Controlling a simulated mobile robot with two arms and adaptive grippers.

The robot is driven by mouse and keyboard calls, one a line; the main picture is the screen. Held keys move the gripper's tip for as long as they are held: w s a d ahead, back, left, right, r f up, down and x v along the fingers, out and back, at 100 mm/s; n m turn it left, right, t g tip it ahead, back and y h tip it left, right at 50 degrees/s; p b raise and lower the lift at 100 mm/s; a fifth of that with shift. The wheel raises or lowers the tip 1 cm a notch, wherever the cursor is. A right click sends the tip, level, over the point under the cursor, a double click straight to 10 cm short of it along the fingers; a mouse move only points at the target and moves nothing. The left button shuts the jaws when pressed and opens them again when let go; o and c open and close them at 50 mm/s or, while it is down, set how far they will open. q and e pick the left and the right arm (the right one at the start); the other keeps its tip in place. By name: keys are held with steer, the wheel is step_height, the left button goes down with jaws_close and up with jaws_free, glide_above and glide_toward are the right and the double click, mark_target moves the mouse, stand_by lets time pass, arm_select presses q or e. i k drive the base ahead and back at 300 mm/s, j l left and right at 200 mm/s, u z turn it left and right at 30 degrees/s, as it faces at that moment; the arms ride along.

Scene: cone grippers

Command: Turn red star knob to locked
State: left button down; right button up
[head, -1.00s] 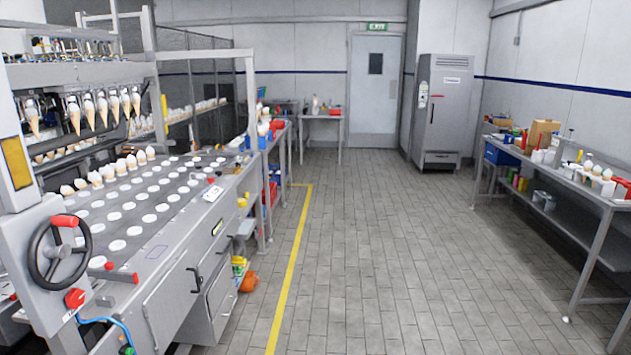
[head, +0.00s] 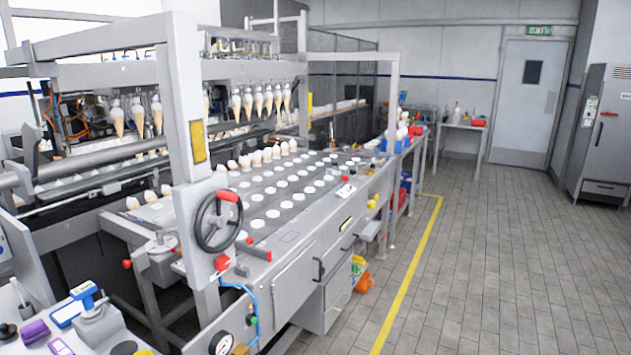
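The red star knob (head: 222,263) sits on the front corner of the ice cream cone machine, just below the black handwheel (head: 218,222). A blue hose runs down below the knob. The knob is small here, and I cannot tell which position it is turned to. Neither of my grippers shows in the head view.
The cone machine (head: 320,240) fills the left and middle, with a red-tipped lever (head: 262,254) sticking out near the wheel. A bench with tools (head: 75,330) is at the lower left. The tiled floor (head: 490,270) to the right of the yellow line (head: 410,275) is clear.

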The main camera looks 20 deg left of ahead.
mark_target(222, 263)
steer(key=u, duration=0.45)
steer(key=i+j+u, duration=0.1)
steer(key=u, duration=0.75)
steer(key=i+j, duration=0.05)
